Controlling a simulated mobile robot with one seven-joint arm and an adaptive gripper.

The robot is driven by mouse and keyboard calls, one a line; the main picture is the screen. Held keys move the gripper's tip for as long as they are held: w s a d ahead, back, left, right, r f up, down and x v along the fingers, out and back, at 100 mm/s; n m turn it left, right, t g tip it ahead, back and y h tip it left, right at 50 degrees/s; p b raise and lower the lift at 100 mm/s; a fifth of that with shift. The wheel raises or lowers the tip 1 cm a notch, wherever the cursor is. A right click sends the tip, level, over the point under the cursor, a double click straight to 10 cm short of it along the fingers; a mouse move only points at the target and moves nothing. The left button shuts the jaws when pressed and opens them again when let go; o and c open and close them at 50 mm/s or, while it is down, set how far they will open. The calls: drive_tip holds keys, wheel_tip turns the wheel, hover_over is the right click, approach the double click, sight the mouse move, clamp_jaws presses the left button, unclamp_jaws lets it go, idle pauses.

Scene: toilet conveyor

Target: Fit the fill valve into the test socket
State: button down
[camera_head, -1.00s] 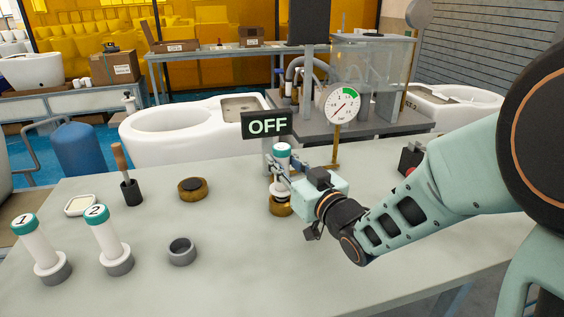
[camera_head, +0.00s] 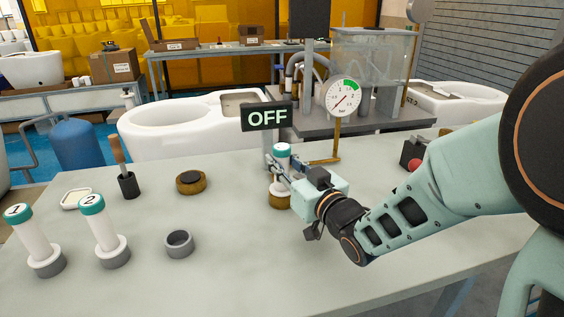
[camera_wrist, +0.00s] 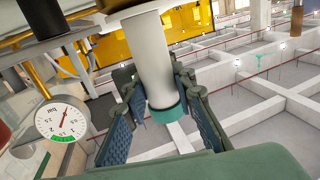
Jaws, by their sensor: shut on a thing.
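The fill valve (camera_head: 282,149) is a white tube with a teal cap. It stands about upright over the brass test socket (camera_head: 279,201) below the OFF sign. My gripper (camera_head: 273,170) is shut on the valve's tube, reaching in from the right. In the wrist view the white tube (camera_wrist: 150,55) and teal cap (camera_wrist: 168,115) lie between the fingers of my gripper (camera_wrist: 154,78). The valve's lower end meets the socket in the head view, but the fingers partly hide it, and I cannot tell how deep it sits.
Valves marked 1 (camera_head: 36,236) and 2 (camera_head: 104,228) stand in grey holders at left, beside an empty grey holder (camera_head: 179,244). A brass piece with a dark top (camera_head: 190,182) is left of the socket. The OFF sign (camera_head: 267,117) and gauge (camera_head: 343,98) stand close behind.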

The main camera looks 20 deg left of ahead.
sight(286, 167)
drive_tip(key=shift+f, duration=0.25)
drive_tip(key=c, duration=1.5)
unclamp_jaws()
drive_tip(key=v, duration=0.7)
drive_tip(key=shift+s+d+r, duration=0.1)
drive_tip(key=shift+s+d, duration=0.05)
drive_tip(key=shift+d, duration=0.1)
